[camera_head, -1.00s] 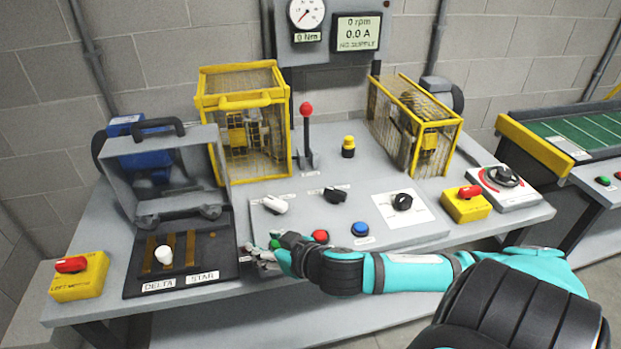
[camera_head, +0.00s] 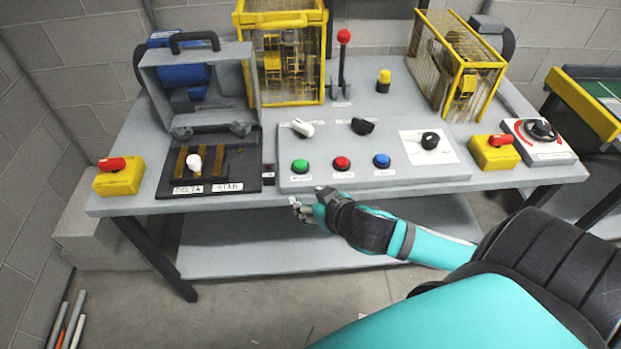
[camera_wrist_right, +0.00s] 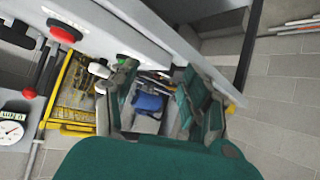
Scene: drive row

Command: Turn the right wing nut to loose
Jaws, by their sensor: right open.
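The grey open cover (camera_head: 200,88) with a black handle stands tilted up behind the DELTA/STAR terminal board (camera_head: 220,163). At its lower edge are two small grey pieces that look like wing nuts, a left one (camera_head: 182,131) and a right one (camera_head: 240,128). Whether they are tight or loose cannot be told. My right gripper (camera_head: 303,208) is in front of the bench edge, below and to the right of the right wing nut, apart from it. In the wrist view the right gripper (camera_wrist_right: 162,105) is open and empty. My left gripper is not in view.
The control panel (camera_head: 330,183) carries green, red and blue buttons and several selector knobs. Yellow switch boxes stand at the left (camera_head: 118,182) and right (camera_head: 494,155). A red-knobbed lever (camera_head: 343,60) and yellow cages stand behind.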

